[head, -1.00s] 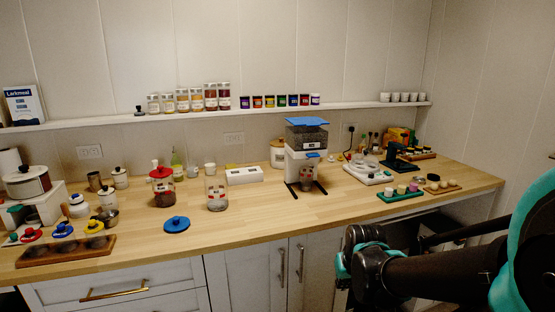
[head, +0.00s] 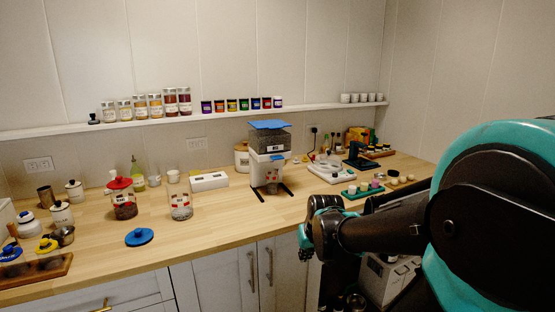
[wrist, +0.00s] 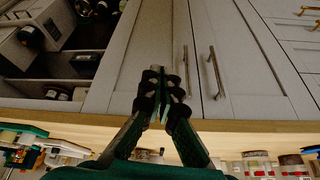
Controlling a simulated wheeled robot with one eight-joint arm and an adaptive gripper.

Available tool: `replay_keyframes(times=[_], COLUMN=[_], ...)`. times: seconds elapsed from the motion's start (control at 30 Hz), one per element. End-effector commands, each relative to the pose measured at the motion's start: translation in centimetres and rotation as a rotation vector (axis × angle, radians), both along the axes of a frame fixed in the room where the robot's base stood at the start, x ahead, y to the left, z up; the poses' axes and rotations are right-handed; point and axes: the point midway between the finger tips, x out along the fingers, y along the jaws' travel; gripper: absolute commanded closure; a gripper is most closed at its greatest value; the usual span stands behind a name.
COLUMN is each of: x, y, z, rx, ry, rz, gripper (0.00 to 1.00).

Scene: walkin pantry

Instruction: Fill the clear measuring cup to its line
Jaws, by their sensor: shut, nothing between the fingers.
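A dispenser (head: 270,140) with a blue lid, dark contents and a white body stands on the counter in the head view. A small cup-like vessel (head: 272,187) with reddish marks sits under its spout; it may be the clear measuring cup, but its line and fill level are too small to tell. My gripper (head: 306,243) is in front of the counter's front edge, below and right of the dispenser, apart from it. In the wrist view my gripper (wrist: 158,88) has its fingers together with nothing between them, in front of the cabinet doors.
A clear jar (head: 180,204), a red-lidded jar (head: 122,200) and a blue lid (head: 139,237) lie left of the dispenser. A green tray (head: 362,190) and a white tray (head: 330,173) stand to its right. The counter (head: 215,232) is bare near its front middle.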

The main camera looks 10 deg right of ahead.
Motion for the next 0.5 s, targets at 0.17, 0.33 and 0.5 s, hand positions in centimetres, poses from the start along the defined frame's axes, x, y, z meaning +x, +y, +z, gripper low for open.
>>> replay_keyframes(times=[0.17,0.33,0.5], x=[8.3,14.9,20.4], y=[0.5,0.7,0.6], z=[7.8,15.5,23.3], rx=[0.024,0.037,0.043], ry=[-0.076,-0.156,-0.236], rz=[0.067,0.127,0.176], gripper=[1.0,1.0,1.0])
